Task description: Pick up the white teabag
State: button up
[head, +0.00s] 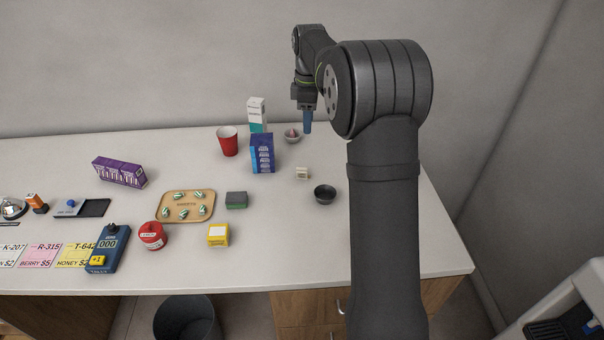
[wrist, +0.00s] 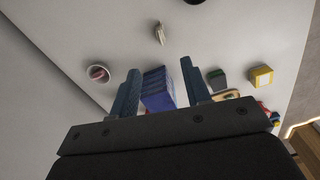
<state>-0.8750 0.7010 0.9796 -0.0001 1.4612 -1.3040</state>
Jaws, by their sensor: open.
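The white teabag (head: 302,173) is a small, pale, boxy item on the counter, right of the blue box and left of the small black bowl. It also shows near the top centre of the wrist view (wrist: 160,34). My gripper (head: 307,127) is above the back of the counter, near the small bowl with a pink thing in it. In the wrist view its two blue fingers (wrist: 161,68) are spread apart, with nothing held between them. The teabag lies beyond the fingertips, apart from them.
A blue box (head: 262,154) stands left of the teabag, with a white-teal carton (head: 257,115) and red cup (head: 228,141) nearby. The pink-filled bowl (head: 292,136) is behind; the black bowl (head: 325,194) is in front. Counter (head: 290,240) near the front is clear.

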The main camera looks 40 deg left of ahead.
send_over(304, 168)
jog(key=f, duration=0.7)
jog(key=d+f, duration=0.1)
jog(key=f, duration=0.3)
jog(key=shift+w+f, duration=0.1)
jog(key=shift+w, duration=0.15)
jog(key=shift+s+a+f, duration=0.1)
jog(key=shift+a+f, duration=0.05)
jog(key=shift+f, duration=0.8)
jog(key=shift+a+f, duration=0.2)
jog(key=shift+f, duration=0.7)
jog(key=shift+s+a+f, duration=0.1)
jog(key=shift+a+f, duration=0.05)
jog(key=shift+f, duration=0.8)
grip_shut()
